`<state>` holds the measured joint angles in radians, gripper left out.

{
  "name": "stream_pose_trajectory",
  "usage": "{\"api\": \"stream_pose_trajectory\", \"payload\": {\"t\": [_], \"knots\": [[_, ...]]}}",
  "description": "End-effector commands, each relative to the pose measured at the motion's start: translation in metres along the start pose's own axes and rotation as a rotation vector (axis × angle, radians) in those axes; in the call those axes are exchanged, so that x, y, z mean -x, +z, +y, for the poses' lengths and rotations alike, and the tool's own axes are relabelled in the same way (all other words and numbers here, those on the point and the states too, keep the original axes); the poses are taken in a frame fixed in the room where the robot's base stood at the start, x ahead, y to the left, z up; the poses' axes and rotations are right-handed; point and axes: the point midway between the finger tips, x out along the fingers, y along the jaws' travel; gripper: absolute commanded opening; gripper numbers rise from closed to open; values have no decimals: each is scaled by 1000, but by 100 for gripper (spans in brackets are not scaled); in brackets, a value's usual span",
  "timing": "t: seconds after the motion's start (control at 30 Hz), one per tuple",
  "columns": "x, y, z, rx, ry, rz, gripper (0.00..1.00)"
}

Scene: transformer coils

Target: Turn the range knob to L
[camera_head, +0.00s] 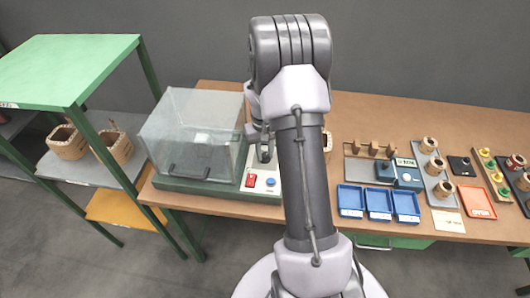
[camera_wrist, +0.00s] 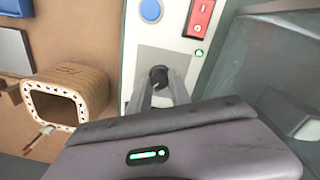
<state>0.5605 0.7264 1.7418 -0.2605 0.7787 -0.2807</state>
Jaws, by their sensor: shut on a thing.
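The range knob (camera_wrist: 158,74) is a small dark round knob on the pale control panel (camera_wrist: 140,50). My gripper (camera_wrist: 159,86) is shut on it, with one grey finger on each side, pointing down at the panel. The fingers and my wrist hide the knob's lower part and any range marks, so I cannot tell which setting it points to. In the head view my gripper (camera_head: 262,155) is over the panel's back part, and the knob cannot be made out clearly there.
The panel carries a red switch (camera_head: 250,182) and a blue button (camera_head: 270,182). A clear-lidded test box (camera_head: 195,135) stands directly left of it. A wooden coil (camera_wrist: 68,95) lies close to my gripper. Blue trays (camera_head: 378,203) and coils stand farther right.

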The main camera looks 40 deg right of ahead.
Motion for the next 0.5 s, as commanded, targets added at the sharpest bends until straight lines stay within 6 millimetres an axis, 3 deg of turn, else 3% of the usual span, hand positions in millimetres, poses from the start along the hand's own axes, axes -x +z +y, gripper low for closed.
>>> {"api": "stream_pose_trajectory", "payload": {"t": [0.5], "knots": [[1, -1, 0, -106, 0, -2, 0]]}}
